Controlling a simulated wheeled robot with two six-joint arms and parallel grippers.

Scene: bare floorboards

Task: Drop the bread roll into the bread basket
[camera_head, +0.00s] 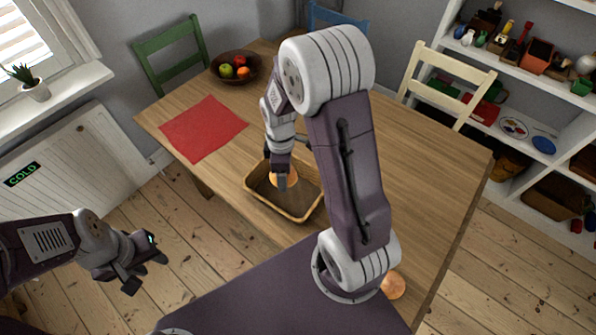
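The bread roll (290,179) is round and golden brown. It is in my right gripper (281,181), over the bread basket. One dark finger crosses the front of the roll, and the far finger is mostly hidden. The bread basket (304,214) is a tan rectangular tray with a low rim, near the table's front edge. I cannot tell how far the roll is above its floor. My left gripper (144,273) is open and empty at the lower left, over the floor, away from the table.
Another round bread item (393,286) lies at the table's front right, partly hidden by my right arm. A red cloth (203,129) lies on the left of the wooden table (430,165). A fruit bowl (221,77) stands at the back. Chairs and shelves surround it.

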